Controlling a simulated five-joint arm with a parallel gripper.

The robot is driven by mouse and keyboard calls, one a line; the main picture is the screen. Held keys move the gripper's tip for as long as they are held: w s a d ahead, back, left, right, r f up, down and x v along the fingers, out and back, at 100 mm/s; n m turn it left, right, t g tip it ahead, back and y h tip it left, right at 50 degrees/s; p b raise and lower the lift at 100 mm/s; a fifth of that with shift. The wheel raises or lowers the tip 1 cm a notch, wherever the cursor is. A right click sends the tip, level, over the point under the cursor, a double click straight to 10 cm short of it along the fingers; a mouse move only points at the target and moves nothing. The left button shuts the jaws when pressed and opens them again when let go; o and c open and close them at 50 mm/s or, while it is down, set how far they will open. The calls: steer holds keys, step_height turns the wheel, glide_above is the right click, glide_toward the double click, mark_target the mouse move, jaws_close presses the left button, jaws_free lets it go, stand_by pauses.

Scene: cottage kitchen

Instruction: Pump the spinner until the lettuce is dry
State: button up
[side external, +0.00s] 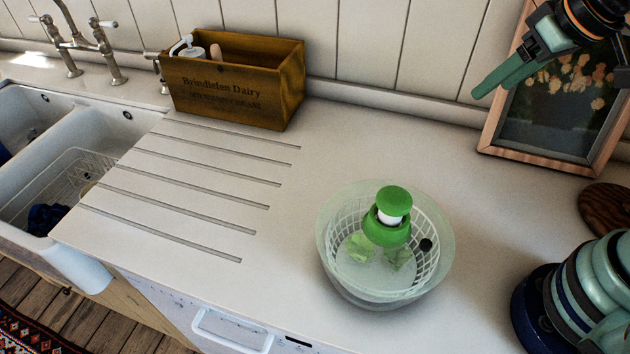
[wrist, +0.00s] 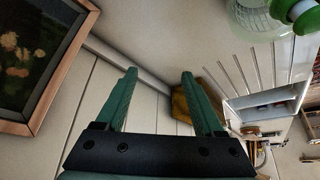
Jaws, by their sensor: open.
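The salad spinner (side external: 330,262) stands on the white counter, with a clear bowl and a white basket inside. Pale green lettuce (side external: 358,247) shows through its clear lid. Its green pump knob (side external: 394,200) stands raised on a white stem above a green collar. In the wrist view part of the spinner (wrist: 258,18) shows at the top right, cut off by the frame edge. My gripper (side external: 482,92) is high up at the right, apart from the spinner, near the framed picture. In the wrist view my gripper (wrist: 160,75) has its two green fingers apart with nothing between them.
A wooden crate (side external: 235,105) with bottles stands at the back by the wall. A framed picture (side external: 555,110) leans at the back right, close to my gripper. A round wooden board (side external: 608,208) lies at the right edge. A sink (side external: 75,130) is at the left. Drainage grooves cross the clear counter between.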

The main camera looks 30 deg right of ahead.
stand_by(0.3)
steer(key=c, duration=0.4)
steer(key=shift+a+r, duration=0.15)
steer(key=shift+a, duration=0.15)
steer(key=c, duration=0.6)
steer(key=a+r+n+g, duration=0.1)
steer(key=a, duration=0.2)
steer(key=a+r+n+g, duration=0.1)
steer(key=a+r+n, duration=0.1)
steer(key=a, duration=0.2)
steer(key=a+r+n+g+y, duration=0.1)
steer(key=a+n, duration=0.1)
steer(key=a, duration=0.2)
steer(key=shift+s+a+r, duration=0.15)
steer(key=shift+s+a, duration=0.05)
steer(key=shift+s, duration=0.05)
jaws_close()
steer(key=s+a+r+n+g+h, duration=0.1)
steer(key=s+a+r+n+g, duration=0.1)
steer(key=a, duration=0.7)
steer(key=shift+s+a+r+n+g, duration=0.2)
steer(key=shift+s+r+n+g, duration=0.1)
steer(key=shift+s+r+n, duration=0.65)
steer(key=shift+s+f, duration=0.2)
